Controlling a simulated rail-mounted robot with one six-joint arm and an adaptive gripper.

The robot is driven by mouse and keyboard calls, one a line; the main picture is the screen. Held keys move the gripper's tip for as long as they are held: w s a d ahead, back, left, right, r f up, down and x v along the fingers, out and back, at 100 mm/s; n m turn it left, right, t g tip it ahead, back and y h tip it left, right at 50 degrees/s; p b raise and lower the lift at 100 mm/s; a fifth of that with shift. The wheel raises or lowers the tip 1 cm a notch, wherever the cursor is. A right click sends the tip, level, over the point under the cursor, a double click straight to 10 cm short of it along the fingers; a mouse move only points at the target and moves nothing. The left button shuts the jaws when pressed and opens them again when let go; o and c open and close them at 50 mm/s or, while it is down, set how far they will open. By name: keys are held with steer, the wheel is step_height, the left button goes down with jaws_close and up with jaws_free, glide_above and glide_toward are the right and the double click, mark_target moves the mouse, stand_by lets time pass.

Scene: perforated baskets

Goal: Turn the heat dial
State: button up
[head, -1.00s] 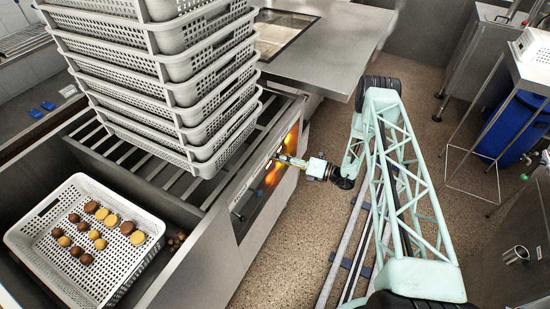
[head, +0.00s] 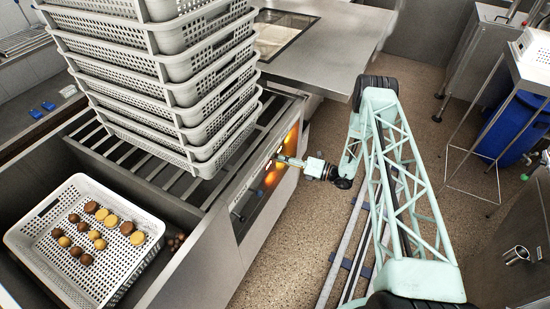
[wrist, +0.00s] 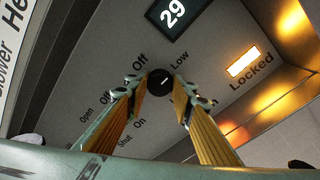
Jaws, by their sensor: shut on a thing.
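The black heat dial (wrist: 161,82) is a round knob on a grey panel in the wrist view, with a short pale mark on its face. "Off" is printed to its left, "Low" to its upper right. My gripper (wrist: 163,93) has its two yellow-padded fingers on either side of the dial, shut on it; the fingertips partly cover its sides. In the head view my gripper (head: 278,158) reaches the front panel of the grey machine (head: 240,207) from the right. The dial is too small to make out there.
Stacked grey baskets (head: 170,90) stand on the machine's rack. A white basket (head: 40,245) holds several round brown and yellow items.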

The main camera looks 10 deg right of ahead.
steer(key=shift+n, duration=0.5)
steer(key=shift+s+a+r+n+t+h+b, duration=0.1)
steer(key=shift+n+h+b, duration=0.5)
steer(key=shift+n, duration=2)
steer(key=shift+s+d+r+n+t+h+b, duration=0.15)
steer(key=shift+n+b, duration=0.9)
steer(key=shift+n, duration=1.55)
steer(key=shift+w+a+f+n+t+h+b, duration=0.25)
steer(key=shift+n+b, duration=0.6)
steer(key=shift+n, duration=1.75)
steer(key=shift+s+d+r, duration=0.1)
steer(key=shift+s+r, duration=0.1)
steer(key=o, duration=0.9)
